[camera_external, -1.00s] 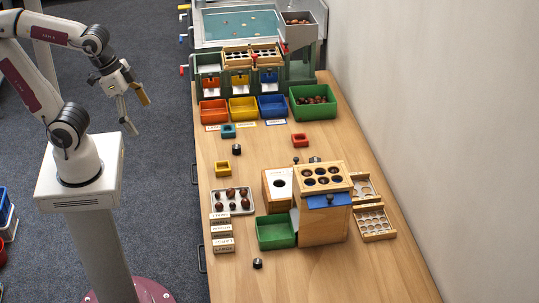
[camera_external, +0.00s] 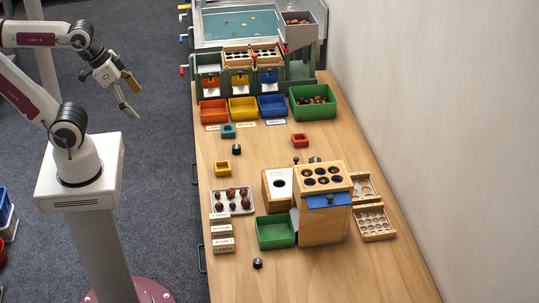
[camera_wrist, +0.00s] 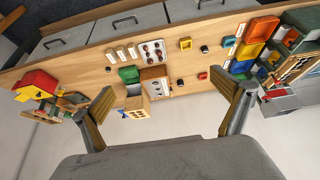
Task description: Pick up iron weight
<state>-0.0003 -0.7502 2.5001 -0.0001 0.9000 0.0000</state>
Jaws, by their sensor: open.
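Several small dark knobbed pieces that look like iron weights are on the wooden bench. One (camera_external: 236,149) stands below the teal block, one (camera_external: 257,263) near the front, and one (camera_external: 315,160) behind the wooden box, partly hidden. Dark pieces also show in the wrist view, one (camera_wrist: 204,49) right of the chestnut tray and one (camera_wrist: 108,69) near the green bin. I cannot tell which is the task's weight. My gripper (camera_external: 132,98) is open and empty, in the air left of the bench. Its spread fingers (camera_wrist: 167,92) frame the wrist view, far from the weights.
A wooden box with holes (camera_external: 325,222), a green bin (camera_external: 275,232) and a chestnut tray (camera_external: 221,205) occupy the middle of the bench (camera_external: 315,280). Red, yellow, blue and green bins stand at the back below the sorting machine. A wall borders the right side.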

